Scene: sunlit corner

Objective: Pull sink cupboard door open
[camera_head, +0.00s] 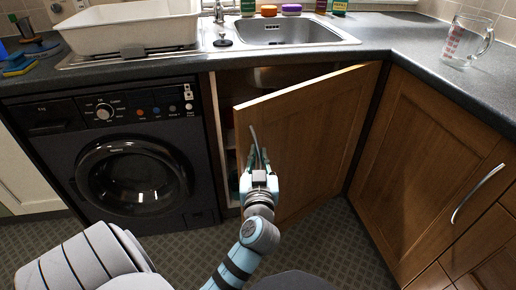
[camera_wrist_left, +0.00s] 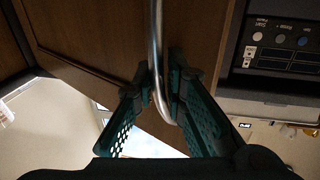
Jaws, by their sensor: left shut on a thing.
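The sink cupboard door (camera_head: 315,140) is wooden and stands partly open under the sink, hinged on its right side, with its left edge swung out into the room. Its curved metal handle (camera_head: 255,145) is near that free edge. My left gripper (camera_head: 259,168) is at the lower end of the handle. In the left wrist view the door (camera_wrist_left: 90,50) fills the upper left, and the green fingers of my left gripper (camera_wrist_left: 158,95) are shut around the metal handle (camera_wrist_left: 157,45). Part of the dark cupboard inside shows behind the door. My right gripper is not in view.
A black washing machine (camera_head: 135,160) stands left of the cupboard. Another wooden door (camera_head: 425,165) with a metal handle is at the right, near the open door's hinge side. The worktop above holds a white basin (camera_head: 130,30) and a glass measuring jug (camera_head: 467,42). Tiled floor (camera_head: 335,235) is clear ahead.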

